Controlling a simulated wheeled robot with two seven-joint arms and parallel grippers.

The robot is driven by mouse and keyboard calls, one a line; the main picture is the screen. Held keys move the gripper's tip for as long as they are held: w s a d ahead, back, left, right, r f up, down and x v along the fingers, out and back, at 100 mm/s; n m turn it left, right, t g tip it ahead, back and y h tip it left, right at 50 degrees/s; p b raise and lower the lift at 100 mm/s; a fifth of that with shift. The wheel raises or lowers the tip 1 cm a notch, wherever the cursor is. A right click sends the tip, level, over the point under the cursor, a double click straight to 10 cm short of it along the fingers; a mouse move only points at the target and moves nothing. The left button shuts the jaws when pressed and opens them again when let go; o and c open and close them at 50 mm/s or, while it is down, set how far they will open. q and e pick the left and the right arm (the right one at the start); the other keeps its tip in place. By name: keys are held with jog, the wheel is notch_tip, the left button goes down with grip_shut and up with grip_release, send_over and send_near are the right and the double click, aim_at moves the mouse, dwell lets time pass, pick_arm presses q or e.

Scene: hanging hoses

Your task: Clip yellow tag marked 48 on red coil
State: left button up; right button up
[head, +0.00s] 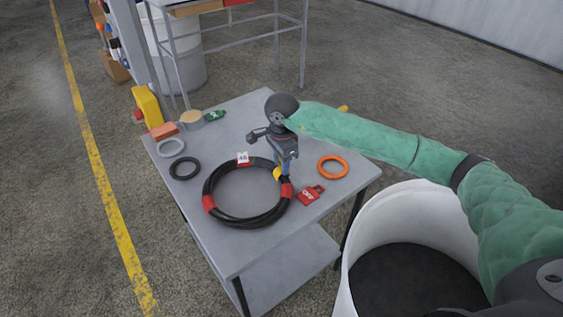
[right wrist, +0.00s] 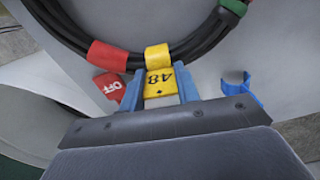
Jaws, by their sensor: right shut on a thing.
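The coil of black hose (head: 216,218) with red bands lies on the grey table; it also shows in the right wrist view (right wrist: 190,43). My right gripper (head: 284,172) is above the coil's right side. In the right wrist view its blue fingers (right wrist: 160,92) are shut on the yellow tag marked 48 (right wrist: 158,78). The tag's yellow clip end lies over the hose, just beside a red band (right wrist: 107,56). I cannot tell whether it closes fully around the hose. In the head view the yellow tag (head: 277,174) is partly hidden. My left gripper is not in view.
A red OFF tag (head: 309,196) lies right of the coil. A white tag (head: 243,159) sits at its far side. Orange (head: 333,167), black (head: 184,168) and grey (head: 170,147) rings lie around. A white bin (head: 390,215) stands close to the table's right side.

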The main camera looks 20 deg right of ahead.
jog(key=shift+f+b, duration=0.35)
jog(key=shift+f, duration=0.1)
dwell(0.4)
jog(key=o, duration=1.1)
jog(key=shift+c, duration=0.2)
jog(key=shift+r, duration=0.15)
